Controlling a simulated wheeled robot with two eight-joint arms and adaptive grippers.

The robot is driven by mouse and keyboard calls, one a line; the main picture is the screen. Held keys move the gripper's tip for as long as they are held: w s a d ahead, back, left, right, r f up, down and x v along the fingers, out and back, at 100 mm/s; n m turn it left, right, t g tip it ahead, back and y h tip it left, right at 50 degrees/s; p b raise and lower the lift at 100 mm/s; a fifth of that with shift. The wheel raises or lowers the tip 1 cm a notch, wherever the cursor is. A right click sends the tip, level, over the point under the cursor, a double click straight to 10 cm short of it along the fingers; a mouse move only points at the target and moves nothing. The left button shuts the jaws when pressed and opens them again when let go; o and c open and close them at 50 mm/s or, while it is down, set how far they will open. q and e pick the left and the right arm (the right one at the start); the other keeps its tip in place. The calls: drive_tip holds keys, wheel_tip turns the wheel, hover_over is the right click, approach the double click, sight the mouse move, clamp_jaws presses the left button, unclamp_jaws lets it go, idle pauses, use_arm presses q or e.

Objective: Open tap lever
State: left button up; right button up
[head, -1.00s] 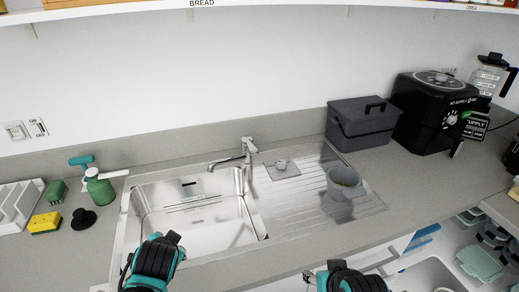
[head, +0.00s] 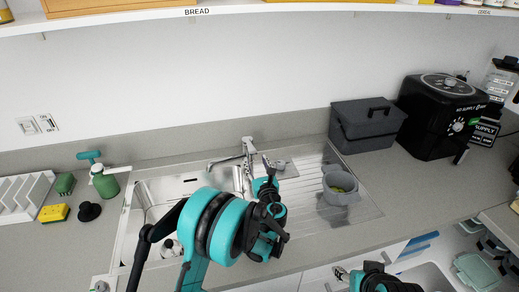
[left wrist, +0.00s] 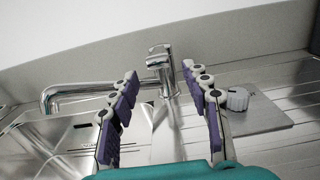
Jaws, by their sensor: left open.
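The chrome tap (head: 247,150) stands behind the sink, its spout reaching left over the basin. Its lever (left wrist: 160,50) sits on top of the tap body in the left wrist view. My left gripper (head: 268,163) is over the sink, just right of and in front of the tap. In the left wrist view, my left gripper (left wrist: 164,86) is open, with the tap body framed beyond and between its purple-padded fingers. I see no contact with the tap. My right gripper (head: 345,273) is partly in view at the bottom edge; its jaws are unclear.
A round knob (left wrist: 238,98) on a square plate lies right of the tap. A grey cup (head: 340,187) stands on the drainboard. A green bottle (head: 104,184), yellow sponge (head: 54,213) and black plug (head: 88,211) are left of the sink. My left arm hides much of the basin.

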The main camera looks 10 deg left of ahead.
sight(252, 148)
use_arm(q)
drive_tip(key=b+x, duration=0.1)
drive_tip(key=x, duration=0.6)
drive_tip(key=shift+w+a, duration=0.15)
drive_tip(key=shift+w, duration=0.2)
clamp_jaws()
